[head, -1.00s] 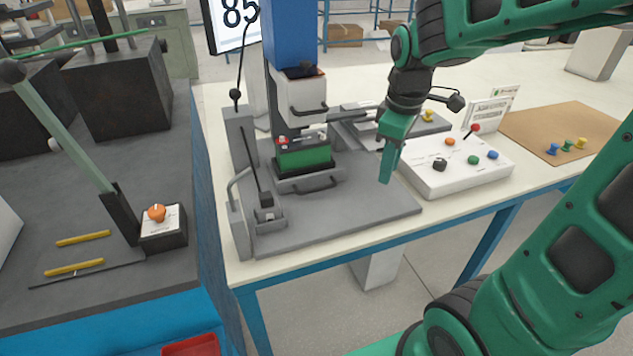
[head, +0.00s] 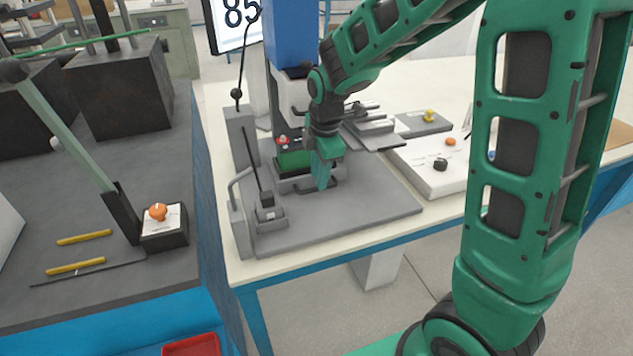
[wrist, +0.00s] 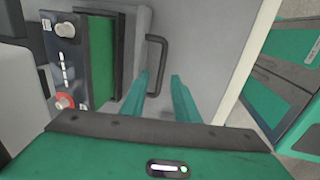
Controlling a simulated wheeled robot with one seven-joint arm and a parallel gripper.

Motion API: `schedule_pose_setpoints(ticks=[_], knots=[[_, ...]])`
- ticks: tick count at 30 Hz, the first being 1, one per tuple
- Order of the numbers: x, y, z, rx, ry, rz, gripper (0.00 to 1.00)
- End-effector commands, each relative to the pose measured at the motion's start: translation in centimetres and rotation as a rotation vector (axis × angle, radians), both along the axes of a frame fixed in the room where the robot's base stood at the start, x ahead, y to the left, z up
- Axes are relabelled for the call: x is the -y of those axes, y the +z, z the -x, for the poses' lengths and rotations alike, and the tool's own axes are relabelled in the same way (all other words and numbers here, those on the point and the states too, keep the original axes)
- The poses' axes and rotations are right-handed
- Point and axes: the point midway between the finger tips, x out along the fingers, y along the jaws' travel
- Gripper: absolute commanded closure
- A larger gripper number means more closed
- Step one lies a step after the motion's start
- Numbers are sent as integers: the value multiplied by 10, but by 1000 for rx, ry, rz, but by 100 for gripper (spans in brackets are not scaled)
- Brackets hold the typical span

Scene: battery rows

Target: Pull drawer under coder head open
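The grey drawer (head: 287,184) is at the base of the press, under the coder head (head: 298,92), with a dark bar handle on its front. My gripper partly hides it in the head view. In the wrist view the handle (wrist: 163,50) stands out from a pale grey face, just ahead of my fingers. My gripper (head: 321,187) points down in front of the drawer. In the wrist view my gripper (wrist: 160,82) is open, its two green fingers apart with nothing held.
A green block (head: 293,160) with a red-button panel sits above the drawer. A lever box (head: 267,214) stands on the left of the grey base plate (head: 375,213). A white button box (head: 430,180) is to the right. The plate's front is clear.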

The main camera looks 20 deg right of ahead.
Motion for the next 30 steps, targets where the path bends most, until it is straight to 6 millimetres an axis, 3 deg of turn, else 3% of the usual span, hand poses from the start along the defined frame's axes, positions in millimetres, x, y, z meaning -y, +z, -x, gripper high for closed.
schedule_pose_setpoints(ticks=[7, 18, 22, 30], knots=[[0, -27, -4, -2, -1, 1, 72], [0, -31, -6, 1, -2, 0, 72], [0, -31, -6, 1, -2, 0, 100], [0, -31, -5, 2, -2, 0, 100]])
